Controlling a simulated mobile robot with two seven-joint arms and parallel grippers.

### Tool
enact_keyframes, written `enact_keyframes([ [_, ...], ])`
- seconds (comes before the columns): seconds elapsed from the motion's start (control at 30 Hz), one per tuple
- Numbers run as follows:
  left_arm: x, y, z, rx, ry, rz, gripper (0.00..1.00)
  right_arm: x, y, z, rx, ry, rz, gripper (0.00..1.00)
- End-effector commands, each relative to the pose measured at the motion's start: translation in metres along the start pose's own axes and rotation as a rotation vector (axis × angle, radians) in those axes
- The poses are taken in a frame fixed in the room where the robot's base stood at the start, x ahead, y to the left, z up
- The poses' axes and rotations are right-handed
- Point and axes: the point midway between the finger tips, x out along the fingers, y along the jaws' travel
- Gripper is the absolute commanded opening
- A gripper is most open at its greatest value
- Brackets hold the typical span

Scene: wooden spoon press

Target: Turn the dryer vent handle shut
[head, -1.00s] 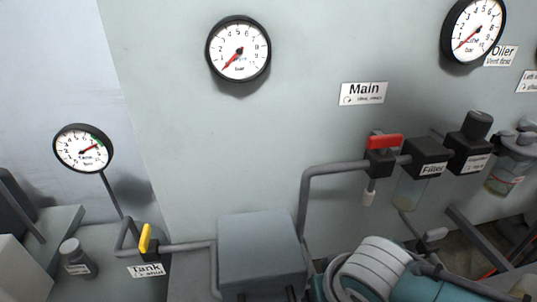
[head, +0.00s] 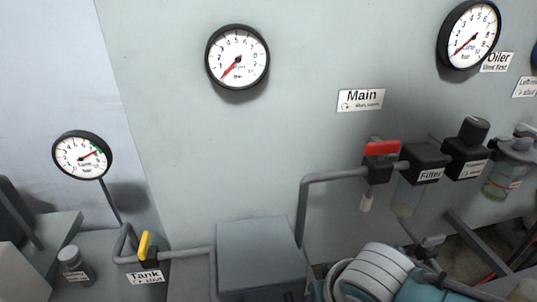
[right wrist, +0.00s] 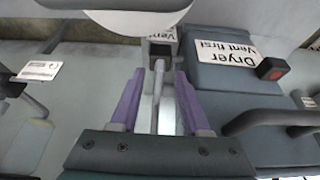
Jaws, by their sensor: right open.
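My right gripper (right wrist: 156,88) is open in the right wrist view, with its two purple fingers apart. A slim pale grey lever (right wrist: 159,78) lies lengthwise between the fingers. It hangs from a small dark block with a partly cut-off Vent label (right wrist: 167,35), seen upside down. Whether the fingers touch the lever I cannot tell. A Dryer "Vent first" label (right wrist: 228,52), also upside down, is on the blue-grey body to the right. In the head view my white and teal right arm is at the bottom right. My left gripper does not show.
In the head view, a red Main handle (head: 382,148), the Filter (head: 426,162) and pipes line the wall right of a grey box (head: 261,255). A yellow Tank handle (head: 145,245) is at lower left. In the wrist view, a red-ended block (right wrist: 272,69) and dark pipe stand right of the gripper.

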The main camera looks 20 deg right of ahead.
Motion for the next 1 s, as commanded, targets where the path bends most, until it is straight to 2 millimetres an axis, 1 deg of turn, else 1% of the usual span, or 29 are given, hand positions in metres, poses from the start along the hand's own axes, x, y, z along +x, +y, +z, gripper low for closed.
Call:
enact_keyframes([
  [0.03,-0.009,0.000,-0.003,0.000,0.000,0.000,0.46,-0.012,0.000,-0.002,0.000,0.002,-0.002,0.46],
  [0.2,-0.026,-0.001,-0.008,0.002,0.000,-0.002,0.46,-0.046,0.000,-0.002,0.002,0.001,-0.002,0.46],
  [0.3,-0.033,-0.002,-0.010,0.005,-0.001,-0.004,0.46,-0.063,0.000,-0.002,0.001,0.002,-0.002,0.46],
  [0.43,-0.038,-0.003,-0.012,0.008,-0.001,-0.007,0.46,-0.080,0.000,-0.001,0.001,0.002,-0.001,0.46],
  [0.6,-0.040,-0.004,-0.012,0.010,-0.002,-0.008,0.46,-0.091,0.000,-0.001,0.001,0.001,0.000,0.46],
  [1.0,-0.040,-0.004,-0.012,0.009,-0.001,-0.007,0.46,-0.091,0.000,-0.001,0.001,0.002,0.000,0.46],
])
